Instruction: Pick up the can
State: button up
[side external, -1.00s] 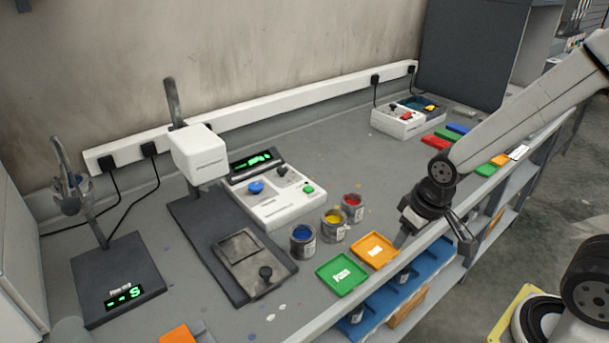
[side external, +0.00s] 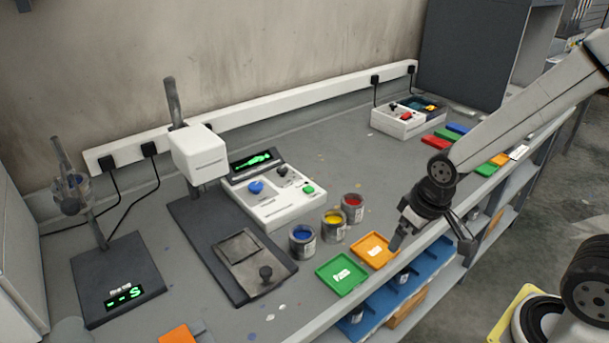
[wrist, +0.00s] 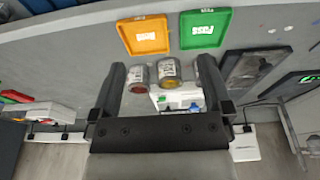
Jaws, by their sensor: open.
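Three small open paint cans stand upright in a row on the grey bench: a blue can (side external: 303,242), a yellow can (side external: 334,226) and a red can (side external: 352,209). My gripper (side external: 433,245) is open and empty at the bench's front edge, to the right of the cans and apart from them. In the wrist view, the red can (wrist: 139,79) and the yellow can (wrist: 169,73) show between the fingers of my gripper (wrist: 162,64). The blue can is mostly hidden behind the right finger there.
An orange tray (side external: 374,250) and a green tray (side external: 342,275) lie between the cans and the bench edge. A white control box (side external: 290,205) and a dark stand (side external: 190,215) are behind and left. Clear bench lies beyond the red can.

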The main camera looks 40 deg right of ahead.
jog(key=w+f+n+g, duration=0.1)
jog(key=w+n, duration=0.6)
jog(key=w, duration=0.4)
jog(key=n+g, duration=0.1)
jog(key=n, duration=0.6)
send_over(335, 210)
jog(key=s+a, duration=0.2)
jog(key=s, duration=0.1)
notch_tip(335, 210, down, 3)
jog(key=shift+w+d+f+n+g, duration=0.1)
jog(key=shift+w+f+n+g, duration=0.1)
jog(key=shift+w, duration=0.2)
jog(key=shift+w+d+f+n+g, duration=0.1)
jog(key=shift+w+n, duration=0.1)
jog(key=shift+w, duration=0.15)
jog(key=shift+f, duration=1.3)
jog(key=shift+f, duration=2.55)
